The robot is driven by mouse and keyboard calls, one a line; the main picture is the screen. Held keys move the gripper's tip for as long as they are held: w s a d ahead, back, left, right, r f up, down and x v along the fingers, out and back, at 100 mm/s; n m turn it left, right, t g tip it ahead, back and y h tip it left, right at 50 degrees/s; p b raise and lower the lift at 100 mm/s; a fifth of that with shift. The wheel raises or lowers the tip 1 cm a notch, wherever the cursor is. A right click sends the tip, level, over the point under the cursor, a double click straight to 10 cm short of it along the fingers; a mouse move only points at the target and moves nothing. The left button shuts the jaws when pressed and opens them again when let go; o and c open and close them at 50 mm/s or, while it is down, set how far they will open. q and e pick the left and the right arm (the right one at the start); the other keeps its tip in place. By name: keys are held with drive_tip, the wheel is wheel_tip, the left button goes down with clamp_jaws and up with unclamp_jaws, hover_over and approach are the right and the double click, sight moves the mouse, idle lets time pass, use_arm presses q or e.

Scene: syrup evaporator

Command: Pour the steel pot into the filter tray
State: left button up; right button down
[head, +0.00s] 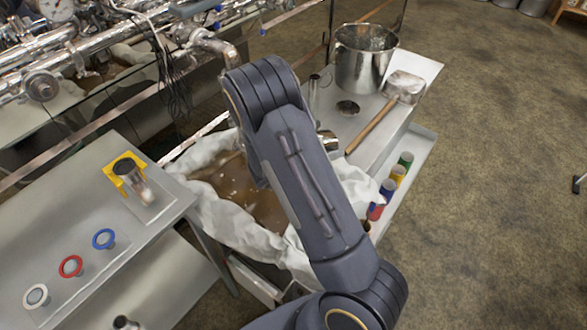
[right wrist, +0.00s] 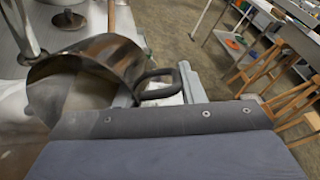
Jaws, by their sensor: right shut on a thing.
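The filter tray is lined with white cloth (head: 205,215) and holds brown liquid (head: 235,190); my right arm crosses over it in the head view. The steel pot (right wrist: 120,55), with a dark loop handle (right wrist: 160,76), is tilted in the right wrist view. Its mouth shows a brownish inside, and white cloth lies beside and below it. In the head view a small steel part, perhaps this pot (head: 326,142), shows beside my arm. My right gripper (right wrist: 175,112) is shut at the pot's handle, its fingertips mostly hidden. My left gripper is not in view.
The left table (head: 65,215) holds a yellow stand (head: 122,165) and coloured rings. Pipes (head: 100,50) run at the back left.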

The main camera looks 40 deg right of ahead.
drive_tip(key=shift+w+a+r+h+p, duration=0.1)
drive_tip(key=shift+a+r+h+p, duration=0.15)
drive_tip(key=shift+a+h, duration=0.3)
drive_tip(key=shift+w+a+r+h+p, duration=0.1)
drive_tip(key=shift+a+r+h+p, duration=0.15)
drive_tip(key=shift+a+h, duration=0.25)
idle(0.4)
drive_tip(key=shift+a+b, duration=0.15)
drive_tip(key=shift+b, duration=0.4)
drive_tip(key=shift+a+r+h+b, duration=0.25)
drive_tip(key=shift+a+h+b, duration=0.45)
drive_tip(key=shift+b, duration=0.75)
drive_tip(key=shift+d+h+b, duration=0.1)
drive_tip(key=shift+h+b, duration=0.15)
drive_tip(key=shift+b, duration=0.1)
drive_tip(key=shift+w+a+r+h+b, duration=0.1)
drive_tip(key=shift+a+h+b, duration=0.15)
drive_tip(key=shift+b, duration=0.35)
drive_tip(key=d+y+p, duration=0.1)
drive_tip(key=p, duration=0.2)
drive_tip(key=d+y+p, duration=0.1)
drive_tip(key=p, duration=0.2)
drive_tip(key=shift+s+y+p, duration=0.2)
drive_tip(key=shift+y+p, duration=0.15)
drive_tip(key=shift+s+d+f+y+b, duration=0.1)
drive_tip(key=shift+d+f+y+b, duration=0.7)
drive_tip(key=shift+d+b, duration=0.15)
